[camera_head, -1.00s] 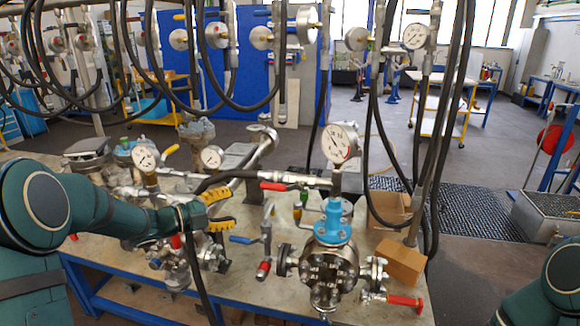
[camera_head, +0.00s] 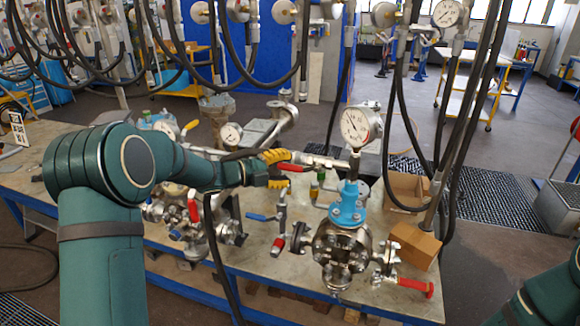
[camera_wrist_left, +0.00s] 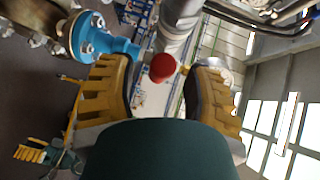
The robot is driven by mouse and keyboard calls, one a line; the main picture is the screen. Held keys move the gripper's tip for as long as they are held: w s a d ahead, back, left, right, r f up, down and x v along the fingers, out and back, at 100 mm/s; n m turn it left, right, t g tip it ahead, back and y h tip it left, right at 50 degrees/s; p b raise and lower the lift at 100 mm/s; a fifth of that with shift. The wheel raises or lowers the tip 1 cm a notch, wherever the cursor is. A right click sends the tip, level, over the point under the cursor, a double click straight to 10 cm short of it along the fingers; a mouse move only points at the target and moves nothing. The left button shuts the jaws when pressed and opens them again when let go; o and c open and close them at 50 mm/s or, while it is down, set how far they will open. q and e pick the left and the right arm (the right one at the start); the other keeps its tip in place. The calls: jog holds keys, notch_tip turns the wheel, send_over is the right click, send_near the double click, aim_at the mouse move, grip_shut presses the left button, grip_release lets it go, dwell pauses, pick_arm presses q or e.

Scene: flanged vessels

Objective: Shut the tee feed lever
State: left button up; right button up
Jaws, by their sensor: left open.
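The red lever of the tee feed (camera_head: 291,167) sits on the horizontal pipe left of the vessel with the blue neck (camera_head: 348,208). Its free end points left, toward my left gripper. My left gripper (camera_head: 283,170) has yellow fingers, one above and one below the lever end. In the left wrist view the red lever end (camera_wrist_left: 162,68) shows between the open yellow fingers (camera_wrist_left: 158,75), with a visible gap on each side. The metal pipe (camera_wrist_left: 177,30) lies just beyond it.
A pressure gauge (camera_head: 357,127) stands above the blue neck. A blue-handled valve (camera_head: 262,217) and a red lever (camera_head: 415,287) lie lower. Black hoses (camera_head: 478,130) hang at the right, near a cardboard box (camera_head: 414,246). A smaller gauge (camera_head: 231,135) stands behind my left arm.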

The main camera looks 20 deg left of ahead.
pick_arm(q)
jog(key=shift+x, duration=0.95)
jog(key=shift+s+a, duration=0.1)
grip_shut()
